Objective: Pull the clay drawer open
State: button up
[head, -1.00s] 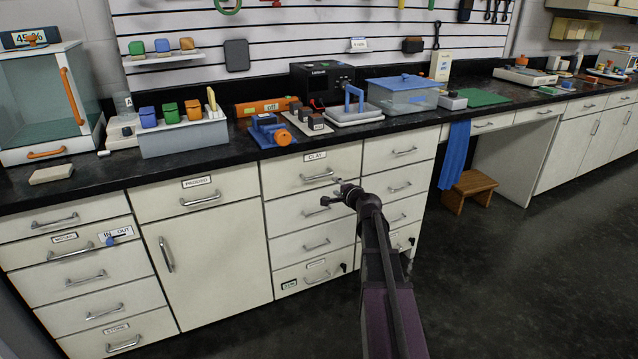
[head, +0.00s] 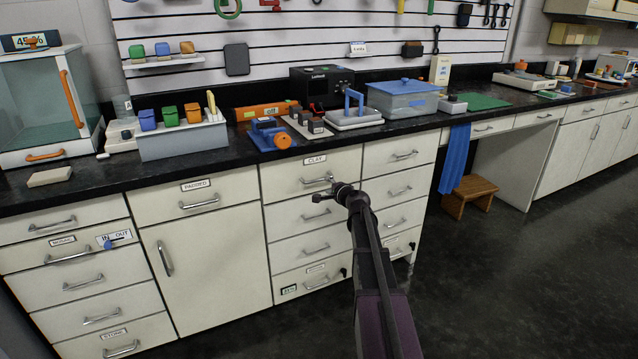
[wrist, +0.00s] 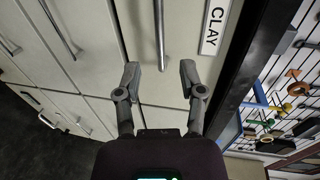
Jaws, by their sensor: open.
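The clay drawer (head: 282,180) is the top drawer of the middle column and is closed, with a "CLAY" label (head: 315,160) above its metal bar handle (head: 318,180). My gripper (head: 333,187) is in front of this drawer, by the right end of the handle in the head view. In the wrist view my gripper (wrist: 160,80) is open, its two fingers apart and pointing at the drawer front. The handle (wrist: 160,35) runs between the lines of the fingers, with its near end around fingertip level. I cannot tell whether a finger touches it.
The black countertop (head: 215,168) overhangs the drawers and holds a blue and orange device (head: 268,133) above the clay drawer. Closed drawers with similar handles (head: 316,215) lie below and beside it. The floor (head: 500,270) at right is clear, apart from a wooden stool (head: 470,190).

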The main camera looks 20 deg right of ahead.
aim_at(320, 180)
jog(key=b+x, duration=0.1)
jog(key=x, duration=0.7)
grip_shut()
